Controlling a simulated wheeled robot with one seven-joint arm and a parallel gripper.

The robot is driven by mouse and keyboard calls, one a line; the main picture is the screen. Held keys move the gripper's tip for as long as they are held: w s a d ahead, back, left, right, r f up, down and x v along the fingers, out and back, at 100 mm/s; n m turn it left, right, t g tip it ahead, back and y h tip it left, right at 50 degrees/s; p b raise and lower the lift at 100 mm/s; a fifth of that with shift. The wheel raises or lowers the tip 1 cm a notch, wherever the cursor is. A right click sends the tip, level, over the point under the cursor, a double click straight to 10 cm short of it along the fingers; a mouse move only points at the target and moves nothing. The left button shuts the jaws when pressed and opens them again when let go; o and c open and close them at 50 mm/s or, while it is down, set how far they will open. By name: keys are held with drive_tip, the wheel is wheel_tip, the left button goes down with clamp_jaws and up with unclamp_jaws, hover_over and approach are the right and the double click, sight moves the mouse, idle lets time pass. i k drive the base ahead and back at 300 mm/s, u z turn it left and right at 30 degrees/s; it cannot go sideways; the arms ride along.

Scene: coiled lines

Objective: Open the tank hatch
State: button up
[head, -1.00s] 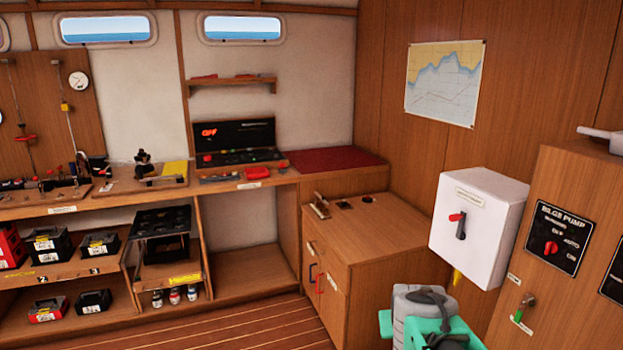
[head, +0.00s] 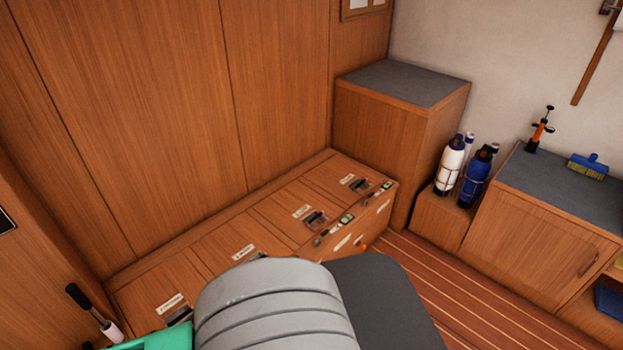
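A low wooden locker bench (head: 220,222) runs along the wood-panelled wall. Several hatch lids are set in its top, all lying flat and shut. The far lid has a dark latch (head: 356,183) and a small label. The second lid has a similar latch (head: 314,218) and a label (head: 302,211). The nearer lids have labels (head: 242,251) too, and my grey arm partly hides them. The labels are too small to read, so I cannot tell which lid is the tank hatch. My gripper is not in view.
A grey-topped wooden cabinet (head: 398,85) stands at the bench's far end. White (head: 452,165) and blue (head: 476,178) bottles stand right of it. A grey-topped cupboard (head: 545,230) holds an orange pump (head: 540,130) and a brush (head: 588,166). The striped floor (head: 425,268) is clear.

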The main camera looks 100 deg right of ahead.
sight(344, 179)
drive_tip(key=z, duration=4.4)
drive_tip(key=k, duration=1.3)
drive_tip(key=z, duration=0.7)
drive_tip(key=i, duration=3.35)
drive_tip(key=u, duration=0.75)
drive_tip(key=i, duration=0.9)
drive_tip(key=u, duration=1.85)
drive_tip(key=i, duration=0.85)
drive_tip(key=u, duration=0.7)
